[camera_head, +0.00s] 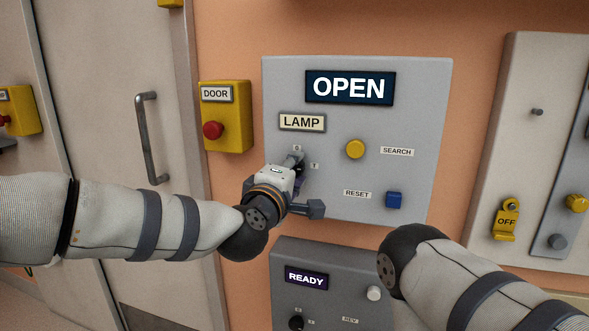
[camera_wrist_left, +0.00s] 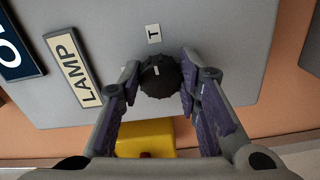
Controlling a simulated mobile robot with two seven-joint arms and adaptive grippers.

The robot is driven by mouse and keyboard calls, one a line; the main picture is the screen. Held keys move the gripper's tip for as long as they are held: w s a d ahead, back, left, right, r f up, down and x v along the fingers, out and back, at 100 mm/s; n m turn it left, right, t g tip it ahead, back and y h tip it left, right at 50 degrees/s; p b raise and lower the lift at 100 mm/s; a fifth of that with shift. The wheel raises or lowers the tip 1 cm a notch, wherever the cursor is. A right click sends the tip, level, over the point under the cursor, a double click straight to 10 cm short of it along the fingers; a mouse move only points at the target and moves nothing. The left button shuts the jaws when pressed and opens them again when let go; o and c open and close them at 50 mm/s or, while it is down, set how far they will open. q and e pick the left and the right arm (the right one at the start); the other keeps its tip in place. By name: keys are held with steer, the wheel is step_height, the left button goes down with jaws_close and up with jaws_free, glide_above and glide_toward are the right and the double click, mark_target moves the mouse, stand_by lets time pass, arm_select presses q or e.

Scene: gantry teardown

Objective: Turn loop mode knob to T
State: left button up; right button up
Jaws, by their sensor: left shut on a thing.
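The dark round knob (camera_wrist_left: 160,77) is on the grey panel (camera_head: 430,90), under the LAMP label (camera_head: 302,122). In the left wrist view it sits between the two fingers of my left gripper (camera_wrist_left: 160,88), which is shut on it. A small light mark shows on the knob's face; I cannot tell its exact setting. The T label (camera_wrist_left: 153,33) is just above the knob in that view. In the head view my left gripper (camera_head: 296,172) largely hides the knob, with a 0 label (camera_head: 297,148) above and the T label (camera_head: 314,166) to the right. My right gripper is not in view.
The panel has an OPEN display (camera_head: 349,88), a yellow button (camera_head: 355,149) and a blue RESET button (camera_head: 394,200). A yellow DOOR box (camera_head: 236,115) with a red button is to the left. Below is a READY panel (camera_head: 335,258). My right forearm covers the lower right.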

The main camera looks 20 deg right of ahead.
arm_select(q)
steer(key=shift+m, duration=0.5)
steer(key=o, duration=1.1)
steer(key=shift+o, duration=0.2)
steer(key=shift+a, duration=0.1)
steer(key=v, duration=1.2)
